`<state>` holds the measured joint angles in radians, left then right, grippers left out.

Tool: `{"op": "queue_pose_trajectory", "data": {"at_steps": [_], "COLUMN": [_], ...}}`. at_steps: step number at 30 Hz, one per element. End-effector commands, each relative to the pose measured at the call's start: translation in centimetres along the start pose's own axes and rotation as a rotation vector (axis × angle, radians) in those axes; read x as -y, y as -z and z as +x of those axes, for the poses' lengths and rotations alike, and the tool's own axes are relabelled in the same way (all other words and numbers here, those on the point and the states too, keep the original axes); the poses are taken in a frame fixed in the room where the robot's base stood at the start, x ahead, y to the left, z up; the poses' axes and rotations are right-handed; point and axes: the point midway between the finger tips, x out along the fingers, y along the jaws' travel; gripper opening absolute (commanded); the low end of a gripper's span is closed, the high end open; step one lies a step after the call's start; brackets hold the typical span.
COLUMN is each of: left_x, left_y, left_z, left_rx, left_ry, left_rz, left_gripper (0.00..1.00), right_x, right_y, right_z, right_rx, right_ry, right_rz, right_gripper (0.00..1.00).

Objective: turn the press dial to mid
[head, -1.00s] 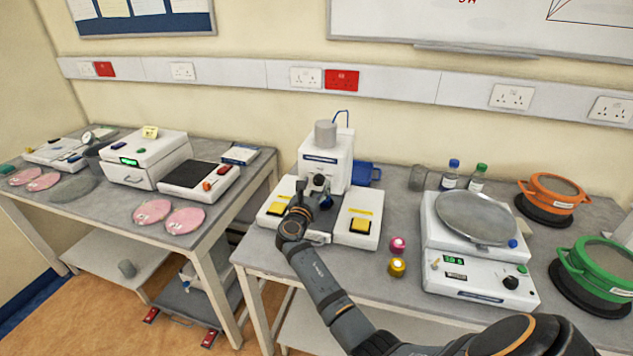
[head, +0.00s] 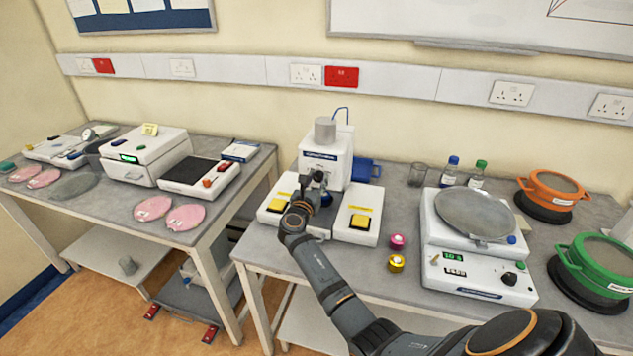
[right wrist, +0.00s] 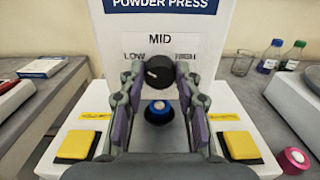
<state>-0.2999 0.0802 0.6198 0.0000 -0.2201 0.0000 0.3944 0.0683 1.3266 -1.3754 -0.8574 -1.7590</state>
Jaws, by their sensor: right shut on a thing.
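The white powder press (head: 326,160) stands on the right-hand bench. Its black round dial (right wrist: 158,71) is on the front, below a label with MID at the top, LOW at the left and HIGH at the right. My right gripper (right wrist: 159,76) is shut on the dial, one finger on each side. A small pale mark shows on the dial's face, but I cannot tell its exact setting. In the head view my right wrist mostly hides the dial. My left gripper is not in view.
Pink (head: 397,241) and yellow (head: 396,263) small pots and a balance (head: 478,270) stand to the right.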

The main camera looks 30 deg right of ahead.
Motion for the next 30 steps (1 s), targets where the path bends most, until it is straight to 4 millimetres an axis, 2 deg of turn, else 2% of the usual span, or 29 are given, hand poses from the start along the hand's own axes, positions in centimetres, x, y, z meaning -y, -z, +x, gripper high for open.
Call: {"op": "queue_pose_trajectory", "data": {"at_steps": [8, 30], "left_x": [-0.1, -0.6], "left_y": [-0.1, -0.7], "left_z": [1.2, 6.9], "left_rx": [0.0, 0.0], "left_ry": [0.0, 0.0], "left_rz": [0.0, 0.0], "left_gripper": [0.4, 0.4], "right_x": [0.0, 0.3], "right_y": [0.3, 0.5], "right_z": [0.0, 0.0], "right_rx": [0.001, 0.0], "right_ry": [0.0, 0.0], "right_rz": [0.118, 0.777], "right_gripper": [0.02, 0.02]}}
